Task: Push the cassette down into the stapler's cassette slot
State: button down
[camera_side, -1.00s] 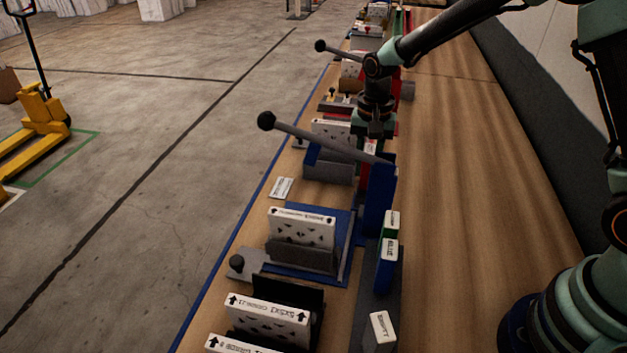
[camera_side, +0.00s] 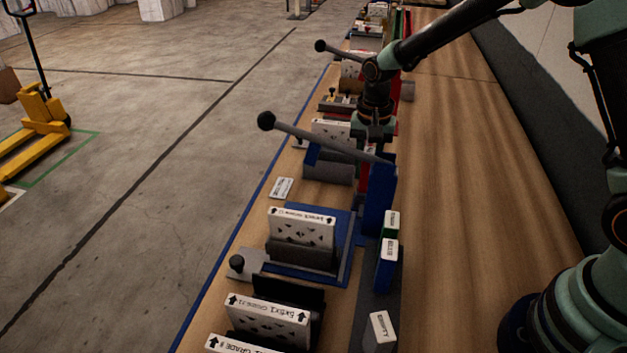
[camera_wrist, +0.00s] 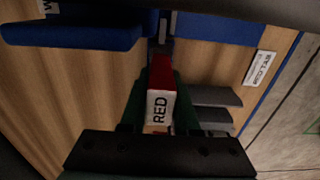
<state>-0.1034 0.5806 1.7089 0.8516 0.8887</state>
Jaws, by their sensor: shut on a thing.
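A red cassette (camera_wrist: 160,107) with a white end label reading RED is between the green fingers of my gripper (camera_wrist: 159,118) in the wrist view. My gripper (camera_side: 374,142) is shut on it, low over the far side of the blue stapler (camera_side: 378,205). The stapler has a long grey lever with a black knob (camera_side: 266,121), raised and leaning left. In the wrist view the red cassette's far end reaches close to the blue stapler body (camera_wrist: 215,28). The cassette slot is not clearly visible, so I cannot tell how deep the cassette sits.
A dark rack (camera_side: 366,303) in front of the stapler holds several labelled cassettes, including a blue one (camera_side: 387,268). A small label card (camera_side: 282,188) lies on the bench.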

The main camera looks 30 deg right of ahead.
jog(key=shift+f, duration=1.2)
jog(key=shift+r, duration=0.2)
jog(key=shift+r, duration=1.1)
jog(key=shift+f, duration=1.3)
dwell(0.7)
jog(key=c, duration=0.6)
grip_release()
jog(key=shift+o, duration=0.2)
notch_tip(320, 180, up, 12)
jog(key=shift+r, duration=0.1)
